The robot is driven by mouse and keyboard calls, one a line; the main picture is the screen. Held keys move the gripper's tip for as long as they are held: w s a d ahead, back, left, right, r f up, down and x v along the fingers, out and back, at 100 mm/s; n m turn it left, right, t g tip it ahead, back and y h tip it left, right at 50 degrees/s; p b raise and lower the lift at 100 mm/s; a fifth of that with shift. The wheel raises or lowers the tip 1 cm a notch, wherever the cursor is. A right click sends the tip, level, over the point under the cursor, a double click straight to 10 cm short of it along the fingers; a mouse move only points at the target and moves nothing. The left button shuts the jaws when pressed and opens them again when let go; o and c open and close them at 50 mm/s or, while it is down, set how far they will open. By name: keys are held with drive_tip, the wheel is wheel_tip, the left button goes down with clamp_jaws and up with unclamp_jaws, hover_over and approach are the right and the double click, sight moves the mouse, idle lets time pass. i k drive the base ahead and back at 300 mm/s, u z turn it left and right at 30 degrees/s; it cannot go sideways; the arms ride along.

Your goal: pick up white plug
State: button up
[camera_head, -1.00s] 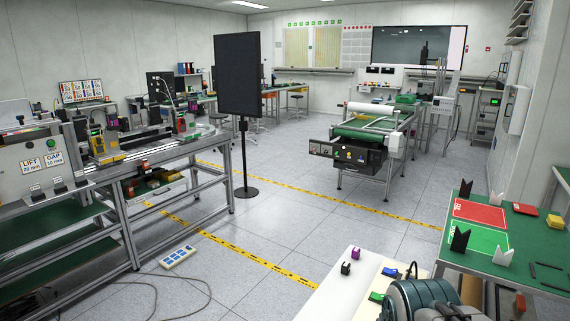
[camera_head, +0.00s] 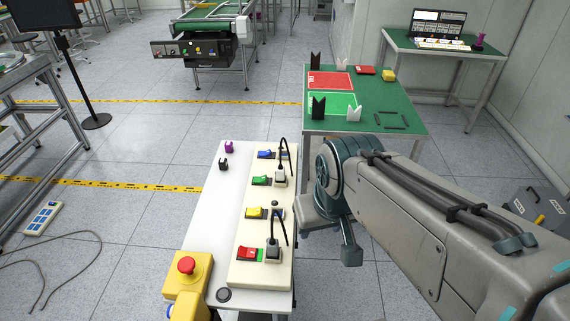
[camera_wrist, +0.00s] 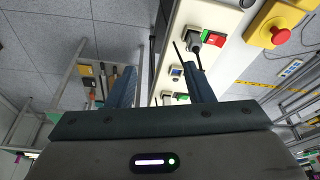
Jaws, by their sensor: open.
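A light grey-white plug (camera_head: 281,175) with a black cord sits on the cream power strip (camera_head: 250,272), beside the green switch (camera_head: 262,181). A darker plug (camera_head: 272,249) with a black cord sits beside the red switch (camera_head: 247,253); it also shows in the wrist view (camera_wrist: 194,40). My gripper (camera_head: 345,235) hangs to the right of the strip, apart from it. In the wrist view my gripper (camera_wrist: 162,88) has its two blue-grey fingers spread and empty, with the strip beyond the fingers. The plug by the green switch is partly hidden by a finger there.
The strip lies on a white table (camera_head: 214,235). A yellow emergency-stop box (camera_head: 188,275) stands at its near left corner. Small purple (camera_head: 228,146) and black (camera_head: 223,163) pieces stand at its far left. A green table (camera_head: 385,92) stands behind my arm. Cords arch above the strip.

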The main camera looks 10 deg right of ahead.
sight(280, 169)
drive_tip(key=k, duration=0.5)
drive_tip(key=z, duration=1.1)
drive_tip(key=i, duration=2.2)
drive_tip(key=u, duration=2.95)
